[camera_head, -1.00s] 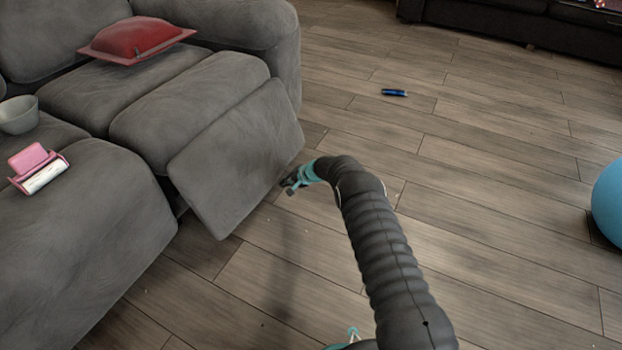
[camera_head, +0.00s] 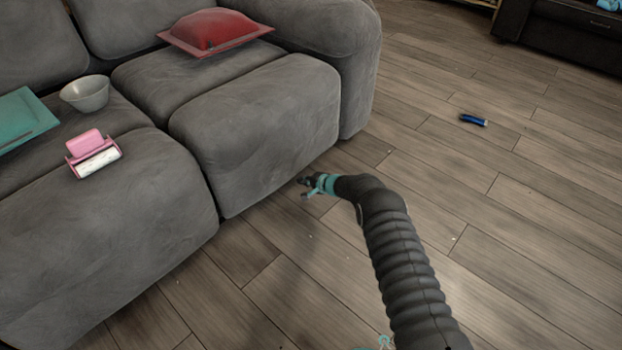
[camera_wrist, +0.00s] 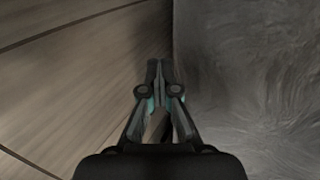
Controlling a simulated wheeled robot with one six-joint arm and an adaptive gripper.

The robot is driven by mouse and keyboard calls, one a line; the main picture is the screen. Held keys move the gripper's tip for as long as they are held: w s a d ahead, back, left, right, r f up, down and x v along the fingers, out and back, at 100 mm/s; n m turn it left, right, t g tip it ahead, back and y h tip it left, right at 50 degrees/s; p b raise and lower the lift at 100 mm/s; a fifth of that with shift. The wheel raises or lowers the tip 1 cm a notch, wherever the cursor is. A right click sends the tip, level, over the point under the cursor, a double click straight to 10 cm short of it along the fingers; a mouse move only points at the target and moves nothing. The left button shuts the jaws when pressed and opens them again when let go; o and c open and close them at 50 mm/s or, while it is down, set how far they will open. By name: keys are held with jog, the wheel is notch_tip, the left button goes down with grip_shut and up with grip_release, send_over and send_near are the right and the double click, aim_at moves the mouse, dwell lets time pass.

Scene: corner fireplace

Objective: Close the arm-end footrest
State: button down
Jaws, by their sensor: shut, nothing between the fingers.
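The arm-end footrest (camera_head: 265,145) is the grey front panel of the sofa seat beside the right armrest. It now hangs about upright, in line with the seat front. My gripper (camera_head: 303,182) is shut and empty, low at the footrest's lower right edge. In the wrist view the fingertips (camera_wrist: 160,68) point along the grey upholstery (camera_wrist: 250,90), which fills the right side. I cannot tell whether the fingers touch it.
A blue object (camera_head: 473,119) lies on the wooden floor. A dark cabinet (camera_head: 560,32) stands at the back right.

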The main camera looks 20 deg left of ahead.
jog(key=shift+w+a+r, duration=0.3)
jog(key=shift+a+r, duration=0.25)
jog(key=shift+a, duration=0.05)
jog(key=shift+w+d, duration=0.1)
jog(key=shift+d, duration=0.1)
jog(key=s+d+p, duration=0.1)
jog(key=d, duration=0.3)
jog(key=s+d+p, duration=0.2)
jog(key=d, duration=0.3)
jog(key=s+d+f+p, duration=0.1)
jog(key=s+d+p, duration=0.1)
jog(key=d, duration=0.3)
jog(key=shift+s, duration=0.1)
jog(key=shift+f, duration=0.1)
